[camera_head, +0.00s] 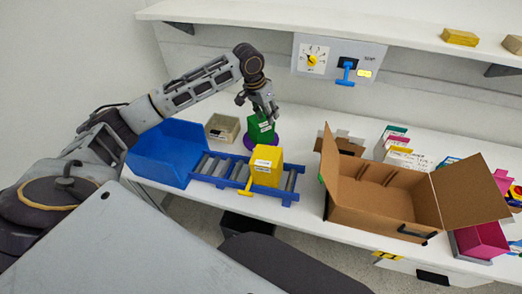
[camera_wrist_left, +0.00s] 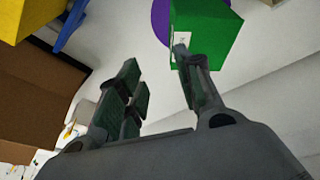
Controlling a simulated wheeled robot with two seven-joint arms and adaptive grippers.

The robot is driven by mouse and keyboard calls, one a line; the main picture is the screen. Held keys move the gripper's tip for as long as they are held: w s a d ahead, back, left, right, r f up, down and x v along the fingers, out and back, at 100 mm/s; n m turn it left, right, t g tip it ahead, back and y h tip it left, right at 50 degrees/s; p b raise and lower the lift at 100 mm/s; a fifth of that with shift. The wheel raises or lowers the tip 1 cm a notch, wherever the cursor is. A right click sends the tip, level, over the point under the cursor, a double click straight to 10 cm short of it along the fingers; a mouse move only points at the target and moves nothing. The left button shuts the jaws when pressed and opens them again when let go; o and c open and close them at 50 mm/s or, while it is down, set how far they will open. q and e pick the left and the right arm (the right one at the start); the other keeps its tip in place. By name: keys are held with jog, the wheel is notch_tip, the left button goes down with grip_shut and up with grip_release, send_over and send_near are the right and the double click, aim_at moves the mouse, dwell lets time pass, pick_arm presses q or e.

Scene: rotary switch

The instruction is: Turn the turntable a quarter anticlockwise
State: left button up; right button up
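The turntable (camera_head: 247,143) is a purple disc on the white table, mostly hidden under a green block (camera_head: 262,131) with a white label. The disc (camera_wrist_left: 160,22) and the green block (camera_wrist_left: 212,38) also show at the top of the left wrist view. My left gripper (camera_head: 262,106) is just above the block in the head view. In the left wrist view the gripper (camera_wrist_left: 160,88) has its fingers apart with nothing between them. One finger overlaps the block's labelled side; I cannot tell whether it touches. My right gripper is not in view.
A blue bin (camera_head: 165,152) and a roller conveyor (camera_head: 214,169) with a yellow block (camera_head: 267,166) stand in front. A grey tray (camera_head: 222,128) is left of the turntable. An open cardboard box (camera_head: 375,195) is to the right. A rotary switch panel (camera_head: 337,60) hangs behind.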

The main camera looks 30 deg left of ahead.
pick_arm(q)
jog(key=s+a+f+n+g+y, duration=0.1)
jog(key=s+a+n+g, duration=0.1)
jog(key=s+n, duration=0.3)
jog(key=n+g, duration=0.1)
jog(key=n, duration=0.1)
jog(key=shift+s+a+n+y, duration=0.15)
jog(key=shift+a+n+y, duration=0.15)
jog(key=shift+y, duration=0.1)
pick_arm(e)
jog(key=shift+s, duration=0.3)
pick_arm(q)
jog(key=shift+f, duration=0.1)
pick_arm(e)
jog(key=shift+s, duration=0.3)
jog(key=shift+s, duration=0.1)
